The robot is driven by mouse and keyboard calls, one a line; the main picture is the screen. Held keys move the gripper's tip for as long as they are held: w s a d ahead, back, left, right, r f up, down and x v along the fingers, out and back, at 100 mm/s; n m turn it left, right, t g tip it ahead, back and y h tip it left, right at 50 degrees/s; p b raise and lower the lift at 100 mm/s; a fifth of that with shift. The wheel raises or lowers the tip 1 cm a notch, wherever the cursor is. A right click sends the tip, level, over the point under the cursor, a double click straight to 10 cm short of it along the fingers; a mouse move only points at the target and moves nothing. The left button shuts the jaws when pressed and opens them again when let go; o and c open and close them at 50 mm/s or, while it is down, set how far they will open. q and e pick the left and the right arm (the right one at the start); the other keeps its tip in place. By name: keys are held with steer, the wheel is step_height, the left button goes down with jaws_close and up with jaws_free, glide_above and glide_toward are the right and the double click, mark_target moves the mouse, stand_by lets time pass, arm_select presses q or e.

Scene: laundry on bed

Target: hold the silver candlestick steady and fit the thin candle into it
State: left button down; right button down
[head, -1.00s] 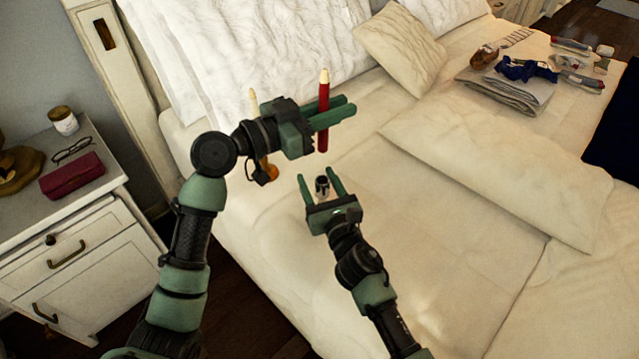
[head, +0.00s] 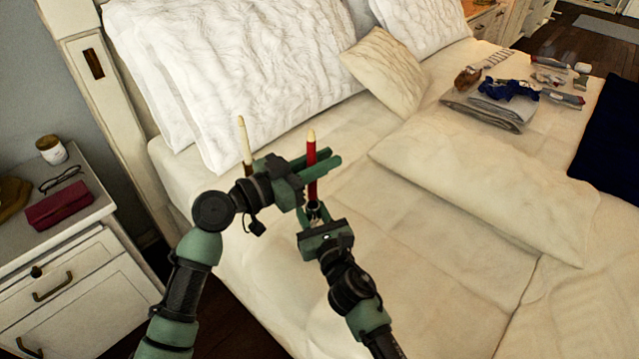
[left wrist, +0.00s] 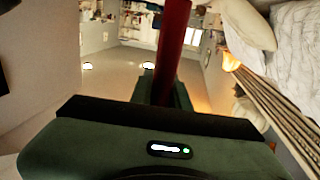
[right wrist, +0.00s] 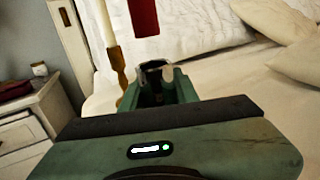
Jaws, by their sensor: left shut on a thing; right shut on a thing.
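The thin candle (head: 312,152) is red with a pale tip and stands upright in my left gripper (head: 328,164), which is shut on it. It also shows in the left wrist view (left wrist: 172,45). My right gripper (head: 315,213) is shut on the small dark, shiny silver candlestick (head: 315,210), below the candle. In the right wrist view the candlestick's open cup (right wrist: 155,68) faces up between the fingers. The candle's lower end (right wrist: 144,18) hangs above it, slightly left, with a gap between them. The candlestick's lower part is hidden by the gripper.
A cream candle (right wrist: 105,20) in a brownish holder (right wrist: 119,70) stands just behind my left gripper. Pillows (head: 240,80) lie at the back, and folded clothes (head: 485,110) at the far right. The bed (head: 430,235) is clear right of my grippers. A nightstand (head: 95,270) stands left.

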arm_select(q)
steer(key=shift+f, duration=3)
steer(key=shift+f, duration=0.1)
steer(key=c, duration=1.4)
jaws_free()
steer(key=shift+o, duration=0.2)
steer(key=v, duration=1.2)
arm_select(e)
steer(key=c, duration=1)
jaws_free()
